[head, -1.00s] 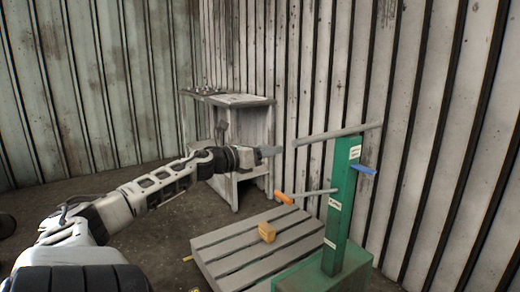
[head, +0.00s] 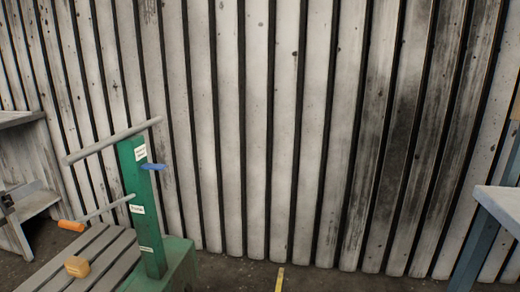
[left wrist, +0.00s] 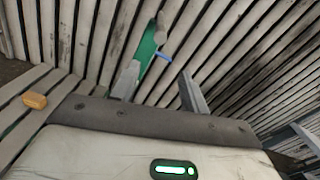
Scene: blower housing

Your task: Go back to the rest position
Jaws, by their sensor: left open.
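My left gripper (left wrist: 160,88) shows in the left wrist view with its two grey fingers apart and nothing between them. In the head view only a dark bit of what may be this gripper (head: 6,205) shows at the left edge. Beyond the fingers in the wrist view is the green post (left wrist: 148,48) with its blue lever (left wrist: 162,57). In the head view the green stand (head: 145,205) is upright, with a grey bar across its top and an orange-ended handle (head: 71,226). My right gripper is not in view.
A yellow-orange block (head: 77,266) sits on a slatted pallet (head: 110,258) by the stand. A grey wooden shelf (head: 30,160) is at the left edge. A blue-legged table (head: 500,205) stands at the right. A corrugated wall (head: 300,120) closes the back. A yellow strip (head: 280,280) marks the floor.

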